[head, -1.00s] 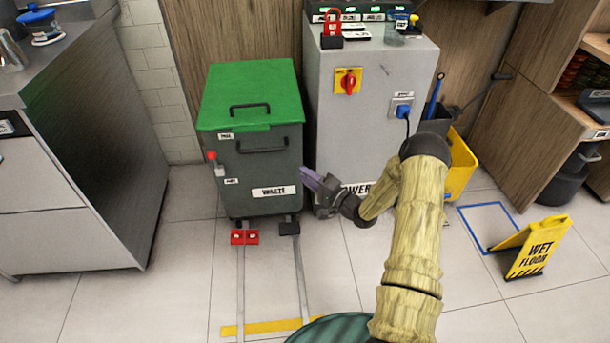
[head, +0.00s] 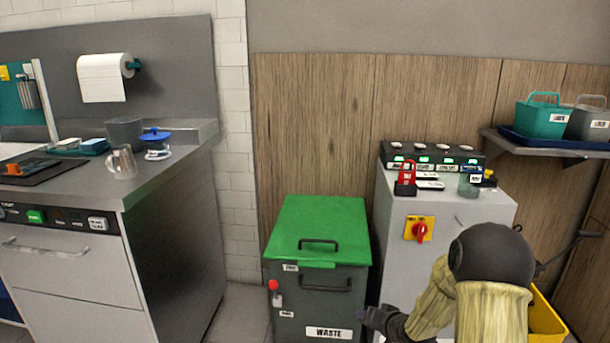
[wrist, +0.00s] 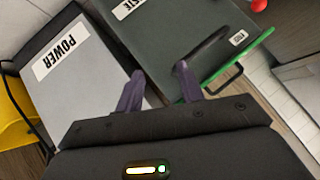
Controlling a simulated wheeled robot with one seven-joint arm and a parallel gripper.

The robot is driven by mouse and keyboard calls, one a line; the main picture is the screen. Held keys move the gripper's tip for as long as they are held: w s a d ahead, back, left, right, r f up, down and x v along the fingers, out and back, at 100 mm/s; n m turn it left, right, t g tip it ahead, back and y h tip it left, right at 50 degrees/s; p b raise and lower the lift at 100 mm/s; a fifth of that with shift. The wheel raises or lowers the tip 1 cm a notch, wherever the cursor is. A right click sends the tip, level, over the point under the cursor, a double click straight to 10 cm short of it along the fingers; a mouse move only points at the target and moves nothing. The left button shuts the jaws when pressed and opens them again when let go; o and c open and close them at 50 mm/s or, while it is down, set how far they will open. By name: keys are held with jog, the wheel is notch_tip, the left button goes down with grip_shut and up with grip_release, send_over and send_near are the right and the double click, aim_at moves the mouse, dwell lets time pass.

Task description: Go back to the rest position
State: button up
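My gripper (wrist: 160,88) shows in the wrist view with its two purple-grey fingers apart and nothing between them. It is in front of the gap between the grey power cabinet (wrist: 85,75) and the dark waste bin (wrist: 185,45). In the head view my arm reaches up from the lower right, and the gripper's end shows only partly at the bin's lower right. The waste bin (head: 312,300) has a shut green lid (head: 320,225). I cannot tell whether the gripper touches the bin.
The power cabinet (head: 395,265) with a red switch (head: 420,231) stands right of the bin. A yellow bucket (head: 543,322) is partly hidden behind my arm. A steel counter (head: 175,240) stands at left. A shelf (head: 550,148) with caddies is at upper right.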

jog(key=s+a+r+n+g+h, duration=0.15)
jog(key=s+r+g, duration=0.25)
jog(key=s, duration=0.9)
jog(key=s+a+r+n+g+h, duration=0.1)
jog(key=s+r+n+g+h, duration=0.3)
jog(key=s, duration=1)
notch_tip(320, 180, up, 39)
jog(key=m+y+p, duration=0.2)
jog(key=p, duration=3.6)
jog(key=shift+w+d+f+t, duration=0.15)
jog(key=shift+w+t, duration=0.15)
